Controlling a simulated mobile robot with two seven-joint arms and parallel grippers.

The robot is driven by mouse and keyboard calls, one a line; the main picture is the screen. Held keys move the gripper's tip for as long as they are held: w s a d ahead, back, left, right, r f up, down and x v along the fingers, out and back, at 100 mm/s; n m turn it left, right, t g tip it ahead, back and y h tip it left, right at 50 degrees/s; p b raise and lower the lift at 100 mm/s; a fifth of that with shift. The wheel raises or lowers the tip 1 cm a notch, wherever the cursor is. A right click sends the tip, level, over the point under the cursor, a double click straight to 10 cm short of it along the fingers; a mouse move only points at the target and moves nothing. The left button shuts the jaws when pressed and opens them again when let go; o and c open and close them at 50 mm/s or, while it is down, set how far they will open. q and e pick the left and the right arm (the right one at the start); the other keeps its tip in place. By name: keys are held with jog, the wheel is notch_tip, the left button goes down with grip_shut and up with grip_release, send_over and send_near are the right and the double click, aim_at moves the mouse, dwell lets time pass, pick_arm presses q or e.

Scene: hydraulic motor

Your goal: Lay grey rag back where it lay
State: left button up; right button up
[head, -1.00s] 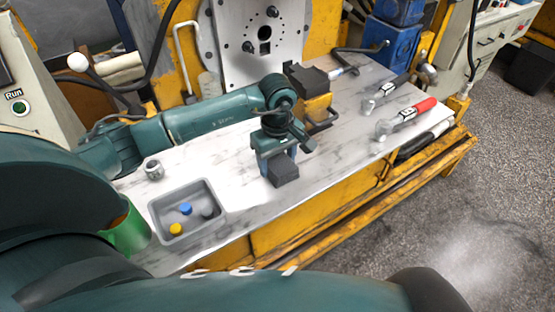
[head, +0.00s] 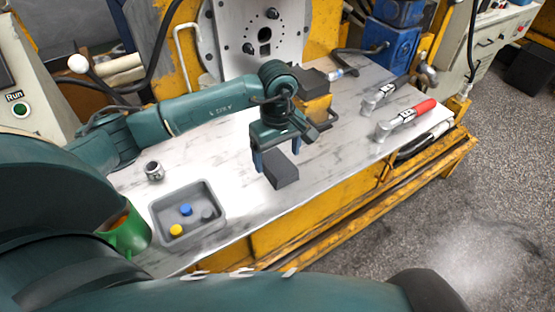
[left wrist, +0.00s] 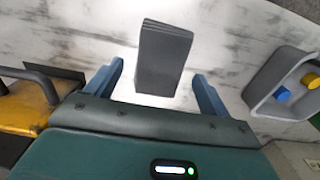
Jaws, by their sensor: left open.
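The grey rag (head: 284,172) is a dark, folded block lying on the pale worktop, near its front edge. It also shows in the left wrist view (left wrist: 163,58), just ahead of the fingertips and between their lines. My left gripper (head: 277,157) is open above and behind the rag in the head view. In the left wrist view its two blue fingers (left wrist: 158,72) are spread wide with a gap on both sides of the rag, and they do not appear to touch it. My right gripper is in neither view.
A grey tray (head: 216,226) with small coloured caps stands left of the rag, near a metal nut (head: 154,171) and a green mug (head: 132,238). A dark block on a yellow mount (head: 314,108) stands behind. A red-handled tool (head: 408,117) lies right. Bare worktop surrounds the rag.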

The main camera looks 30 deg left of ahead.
aim_at(278, 163)
pick_arm(q)
notch_tip(278, 163, up, 9)
dwell(0.3)
